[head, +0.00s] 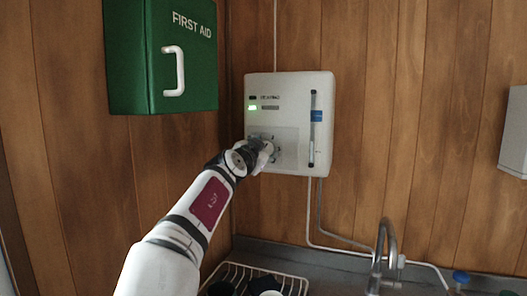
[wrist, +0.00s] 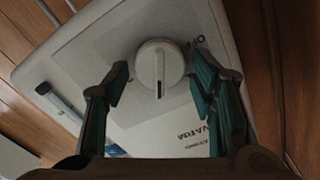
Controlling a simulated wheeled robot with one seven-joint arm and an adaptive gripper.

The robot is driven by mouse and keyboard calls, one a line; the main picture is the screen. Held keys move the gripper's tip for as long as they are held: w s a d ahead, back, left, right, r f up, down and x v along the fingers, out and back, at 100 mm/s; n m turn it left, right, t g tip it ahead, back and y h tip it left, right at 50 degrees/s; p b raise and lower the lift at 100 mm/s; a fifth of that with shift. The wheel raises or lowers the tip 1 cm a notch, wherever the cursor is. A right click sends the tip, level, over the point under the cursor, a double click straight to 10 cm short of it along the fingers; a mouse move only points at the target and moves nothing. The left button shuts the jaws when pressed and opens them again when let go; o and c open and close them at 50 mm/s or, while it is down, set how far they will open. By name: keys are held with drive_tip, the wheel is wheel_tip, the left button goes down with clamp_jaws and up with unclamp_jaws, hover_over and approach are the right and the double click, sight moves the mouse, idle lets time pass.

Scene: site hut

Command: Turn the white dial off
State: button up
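The white dial (wrist: 160,65) is round with a raised grip bar and a dark pointer mark. In the wrist view it sits on the front of a white wall unit (head: 289,80), with the lettering "OFF" beside it, upside down. My gripper (wrist: 158,84) is open, with one finger on each side of the dial and a gap to each. I cannot tell how far its tips are from the panel. In the head view my gripper (head: 268,150) is at the unit's lower left and hides the dial. A green light (head: 253,107) is lit on the unit.
A green first aid box (head: 160,60) with a white handle hangs at upper left. Below are a dish rack (head: 290,280), a tap (head: 383,255) and pipes (head: 312,225) from the unit. A pale box (head: 513,135) is on the right wall.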

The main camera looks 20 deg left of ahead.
drive_tip(key=c, duration=0.7)
drive_tip(key=shift+n, duration=0.4)
drive_tip(key=n+p, duration=0.1)
drive_tip(key=n, duration=0.6)
drive_tip(key=n+p, duration=0.2)
drive_tip(key=n, duration=0.6)
drive_tip(key=n+p, duration=0.1)
drive_tip(key=n, duration=0.7)
drive_tip(key=shift+a+f+p, duration=0.2)
drive_tip(key=shift+a+p, duration=0.15)
